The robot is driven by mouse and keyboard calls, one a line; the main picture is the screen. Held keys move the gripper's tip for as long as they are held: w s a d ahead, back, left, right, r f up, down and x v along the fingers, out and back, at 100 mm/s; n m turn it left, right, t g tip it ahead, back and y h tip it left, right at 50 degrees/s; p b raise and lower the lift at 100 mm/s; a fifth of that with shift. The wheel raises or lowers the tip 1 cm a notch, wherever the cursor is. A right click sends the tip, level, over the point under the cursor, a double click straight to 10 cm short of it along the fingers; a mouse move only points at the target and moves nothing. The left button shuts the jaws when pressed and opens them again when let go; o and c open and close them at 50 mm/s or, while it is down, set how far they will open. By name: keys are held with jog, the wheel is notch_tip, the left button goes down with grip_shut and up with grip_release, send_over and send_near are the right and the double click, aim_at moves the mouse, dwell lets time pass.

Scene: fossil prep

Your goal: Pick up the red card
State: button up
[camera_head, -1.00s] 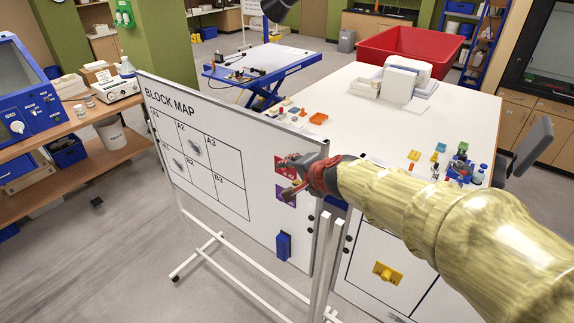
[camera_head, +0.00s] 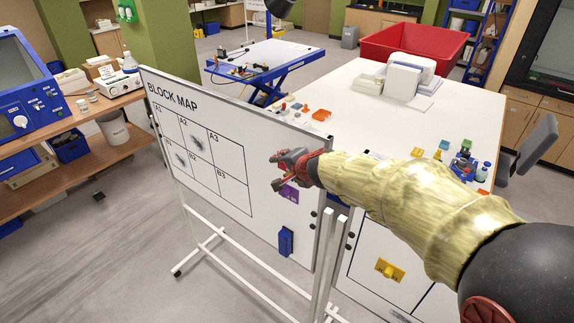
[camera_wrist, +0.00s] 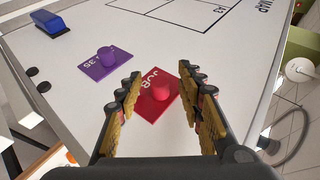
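The red card (camera_wrist: 150,107) is on the whiteboard (camera_wrist: 180,48) with a round red knob (camera_wrist: 161,91) on it. In the wrist view it lies between and beyond my fingers. My gripper (camera_wrist: 164,88) is open, its two yellow-padded fingers apart on either side of the card, and nothing is held. In the head view my gripper (camera_head: 276,171) is in front of the board and hides most or all of the red card. A purple card (camera_wrist: 104,64) with a purple knob is beside the red one; it also shows in the head view (camera_head: 288,194), below my gripper.
A white table (camera_head: 350,105) with small coloured items and a red bin (camera_head: 412,52) stands behind. A second board with a yellow piece (camera_head: 390,270) is lower right.

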grip_shut()
dwell(0.3)
jog(key=shift+s+a+r, duration=0.15)
jog(key=shift+s+r, duration=0.05)
jog(key=shift+r, duration=0.3)
notch_tip(320, 180, up, 7)
jog(key=p, duration=0.4)
jog(key=s+a+f+p, duration=0.1)
jog(key=s+a+p, duration=0.5)
jog(key=s+a, duration=0.6)
jog(key=s, duration=0.3)
jog(key=shift+s+p, duration=0.25)
jog(key=shift+p, duration=0.15)
